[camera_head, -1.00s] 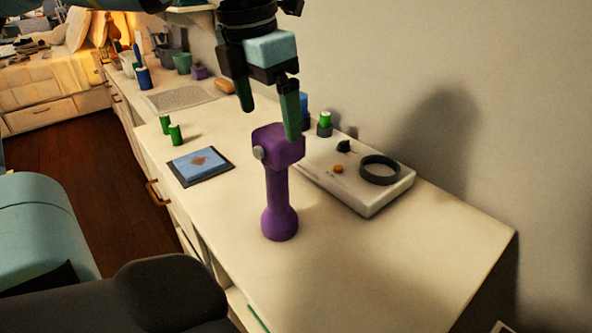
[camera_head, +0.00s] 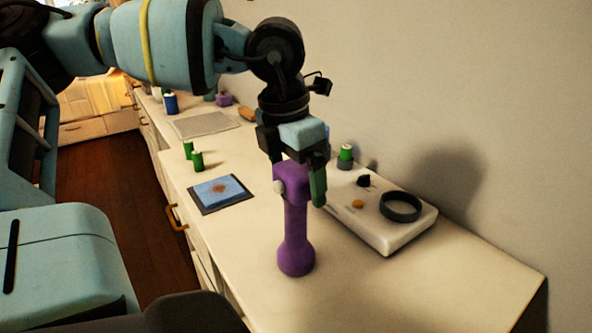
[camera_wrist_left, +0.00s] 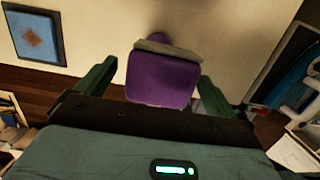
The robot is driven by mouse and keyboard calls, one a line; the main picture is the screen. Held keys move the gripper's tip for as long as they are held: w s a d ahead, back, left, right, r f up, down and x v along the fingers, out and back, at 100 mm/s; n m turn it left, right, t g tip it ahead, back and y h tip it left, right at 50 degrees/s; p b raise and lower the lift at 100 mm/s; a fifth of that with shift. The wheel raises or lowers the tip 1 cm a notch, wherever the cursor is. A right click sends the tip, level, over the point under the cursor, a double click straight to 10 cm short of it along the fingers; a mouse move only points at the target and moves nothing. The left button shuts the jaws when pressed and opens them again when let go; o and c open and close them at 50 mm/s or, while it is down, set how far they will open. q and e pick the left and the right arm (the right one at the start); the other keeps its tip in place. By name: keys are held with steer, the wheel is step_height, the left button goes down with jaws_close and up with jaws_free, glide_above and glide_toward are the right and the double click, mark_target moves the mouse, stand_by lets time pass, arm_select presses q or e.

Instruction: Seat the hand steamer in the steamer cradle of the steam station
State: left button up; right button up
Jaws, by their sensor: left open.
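The purple hand steamer (camera_head: 296,228) stands upright on the counter, head up, with a grey knob on its side. My left gripper (camera_head: 297,178) points down at its head, open. In the left wrist view the steamer's head (camera_wrist_left: 162,80) lies between the two spread fingers, with a gap on the right side; firm contact is not visible. The white steam station (camera_head: 385,235) sits to the right of the steamer, with an empty dark ring (camera_head: 401,207), which looks like the cradle, on its top. My right gripper is not in view.
A framed blue pad (camera_head: 221,193) lies left of the steamer, with green cylinders (camera_head: 194,156) behind it. Another green-topped item (camera_head: 345,155) stands behind the station, near the wall. The counter's front right is clear.

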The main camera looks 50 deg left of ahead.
arm_select(q)
steer(key=shift+f, duration=0.75)
steer(key=shift+c, duration=0.3)
steer(key=shift+w, duration=0.1)
steer(key=c, duration=1.7)
steer(key=shift+r, duration=0.1)
steer(key=shift+c, duration=0.2)
steer(key=shift+r, duration=0.1)
